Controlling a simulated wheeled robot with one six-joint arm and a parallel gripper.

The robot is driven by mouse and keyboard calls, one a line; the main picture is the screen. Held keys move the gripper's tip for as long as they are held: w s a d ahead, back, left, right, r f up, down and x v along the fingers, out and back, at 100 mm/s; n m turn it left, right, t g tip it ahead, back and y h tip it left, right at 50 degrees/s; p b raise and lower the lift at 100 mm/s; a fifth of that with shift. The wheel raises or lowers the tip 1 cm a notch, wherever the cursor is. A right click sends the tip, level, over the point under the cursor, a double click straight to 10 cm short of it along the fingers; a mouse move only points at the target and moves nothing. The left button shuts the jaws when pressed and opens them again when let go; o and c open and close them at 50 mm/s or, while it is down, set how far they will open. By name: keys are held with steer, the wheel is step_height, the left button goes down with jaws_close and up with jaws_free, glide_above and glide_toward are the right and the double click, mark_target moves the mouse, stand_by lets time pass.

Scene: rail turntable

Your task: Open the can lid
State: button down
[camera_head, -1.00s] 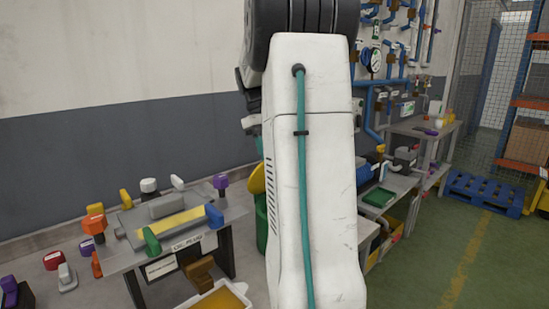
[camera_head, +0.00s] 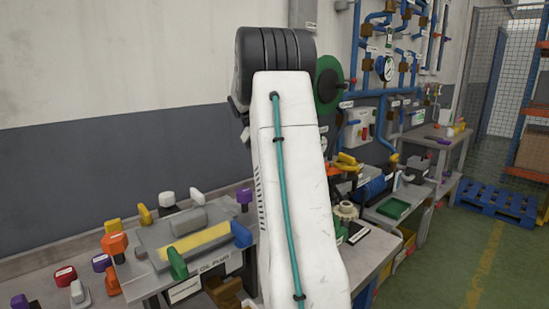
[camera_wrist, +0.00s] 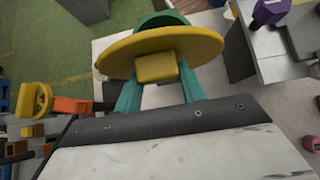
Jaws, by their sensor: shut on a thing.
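The round yellow can lid (camera_wrist: 205,47) fills the upper middle of the wrist view, with a block-shaped yellow knob (camera_wrist: 157,67) on its face. My gripper (camera_wrist: 158,76) has its two teal fingers on either side of this knob and is shut on it. Part of the green can (camera_wrist: 160,20) shows behind the lid; the rest is hidden by the lid. How far the lid stands off the can's rim I cannot tell. In the head view my arm hides the can, the lid and my gripper.
In the head view a bench (camera_head: 150,283) with several coloured-handled parts stands left of my arm. A grey workbench (camera_head: 372,248) and blue wall pipes (camera_head: 383,120) are to the right. A blue pallet (camera_head: 490,200) lies on open green floor at far right.

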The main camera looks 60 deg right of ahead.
steer(key=shift+f, duration=0.25)
steer(key=c, duration=0.8)
jaws_free()
steer(key=shift+c, duration=0.2)
steer(key=shift+r, duration=0.1)
